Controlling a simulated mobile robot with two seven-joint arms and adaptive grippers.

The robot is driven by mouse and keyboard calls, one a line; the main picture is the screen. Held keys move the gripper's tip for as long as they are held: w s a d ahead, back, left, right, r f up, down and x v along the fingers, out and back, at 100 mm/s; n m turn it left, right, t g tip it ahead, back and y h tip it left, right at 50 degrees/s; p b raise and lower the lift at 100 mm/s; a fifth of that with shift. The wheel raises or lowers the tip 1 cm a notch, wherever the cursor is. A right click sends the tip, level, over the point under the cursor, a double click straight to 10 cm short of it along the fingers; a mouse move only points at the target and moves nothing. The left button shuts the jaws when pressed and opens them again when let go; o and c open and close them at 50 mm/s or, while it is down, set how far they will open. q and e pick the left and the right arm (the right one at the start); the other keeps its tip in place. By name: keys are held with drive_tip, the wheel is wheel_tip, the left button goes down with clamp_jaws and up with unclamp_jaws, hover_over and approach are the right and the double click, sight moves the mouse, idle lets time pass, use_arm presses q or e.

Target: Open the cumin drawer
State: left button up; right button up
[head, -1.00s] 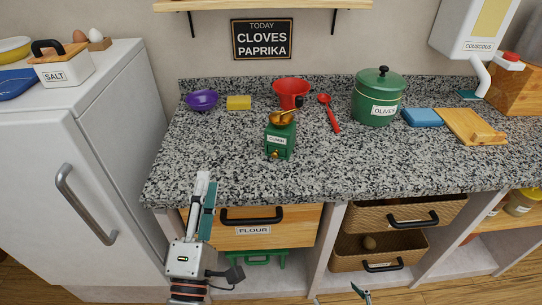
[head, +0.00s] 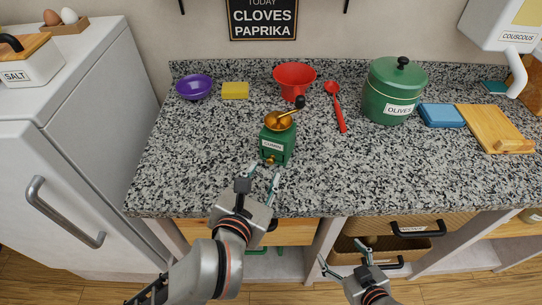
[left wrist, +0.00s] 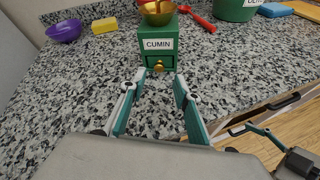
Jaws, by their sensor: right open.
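A green grinder (head: 277,140) with a brass bowl and a crank handle stands upright on the speckled counter. Its small drawer (left wrist: 159,62) carries a brass knob (left wrist: 158,68), and a CUMIN label (left wrist: 158,44) sits above it in the left wrist view. The drawer looks closed. My left gripper (head: 264,172) is open and empty, just in front of the grinder, with its fingers pointing at the knob. The left wrist view shows both fingers (left wrist: 155,88) spread apart, short of the knob. My right gripper (head: 345,258) is open and empty, low in front of the cabinets.
On the counter (head: 210,150) stand a purple bowl (head: 194,88), a yellow sponge (head: 235,91), a red bowl (head: 294,78), a red spoon (head: 337,108) and an OLIVES pot (head: 393,92). The counter around the grinder is mostly clear.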

sight(270, 162)
use_arm(q)
drive_tip(key=shift+x, duration=3.2)
drive_tip(key=shift+a, duration=0.1)
clamp_jaws()
